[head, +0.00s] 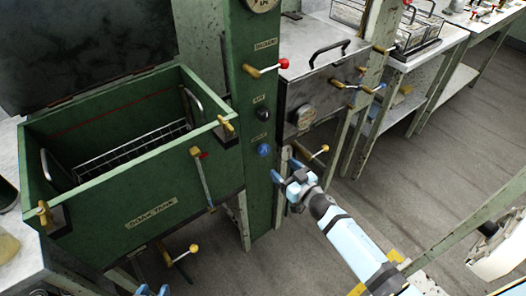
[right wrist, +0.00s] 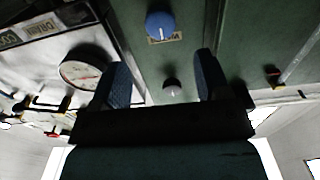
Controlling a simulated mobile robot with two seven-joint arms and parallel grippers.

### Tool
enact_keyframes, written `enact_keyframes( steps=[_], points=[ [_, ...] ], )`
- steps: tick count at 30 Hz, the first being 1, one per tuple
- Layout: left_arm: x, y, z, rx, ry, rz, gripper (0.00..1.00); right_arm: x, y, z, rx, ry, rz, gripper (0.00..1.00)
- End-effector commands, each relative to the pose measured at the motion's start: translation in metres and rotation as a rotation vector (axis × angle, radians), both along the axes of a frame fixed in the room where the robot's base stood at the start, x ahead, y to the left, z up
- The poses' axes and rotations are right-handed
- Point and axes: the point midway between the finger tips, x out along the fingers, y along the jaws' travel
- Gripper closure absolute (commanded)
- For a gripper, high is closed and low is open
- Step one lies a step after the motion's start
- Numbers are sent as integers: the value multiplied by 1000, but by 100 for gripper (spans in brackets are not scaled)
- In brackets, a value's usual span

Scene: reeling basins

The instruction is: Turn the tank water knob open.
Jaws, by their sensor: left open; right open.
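A round blue knob (head: 264,150) sits on the front of the green column, right of the soak tank (head: 100,190). In the right wrist view the blue knob (right wrist: 160,24) has a white mark and a small label plate, hard to read. My right gripper (head: 287,172) is open and empty, just below and right of the blue knob in the head view, apart from it. In the right wrist view the knob lies beyond the gap between its fingertips (right wrist: 163,68). My left gripper (head: 153,290) is open at the bottom edge, mostly cut off.
A dark knob (head: 262,114) sits above the blue one, and a red-ended lever (head: 283,64) higher. A metal box with a dial (head: 306,116) and a brass-ended lever (head: 322,150) stand close right of my right gripper. Open floor (head: 420,170) lies further right.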

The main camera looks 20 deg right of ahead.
Motion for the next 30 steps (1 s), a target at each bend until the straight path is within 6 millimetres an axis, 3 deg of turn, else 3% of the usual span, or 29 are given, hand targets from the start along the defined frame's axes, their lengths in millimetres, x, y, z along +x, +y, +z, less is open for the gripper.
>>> enact_keyframes(
  steps=[6,13,18,27,28,30],
  points=[
    [1,0,-3,2,-9,-1,57,47,18,0,1,-2,0,31],
    [2,0,-6,7,-18,-4,57,82,30,-1,1,0,-1,31],
    [2,1,-7,11,-18,-8,57,94,34,-1,1,1,0,31],
    [2,0,-6,10,-19,-9,57,96,35,0,1,1,0,31],
    [2,0,-6,10,-19,-9,57,96,35,0,1,1,0,33],
    [2,0,-6,10,-19,-9,57,96,35,0,1,1,0,49]
  ],
)
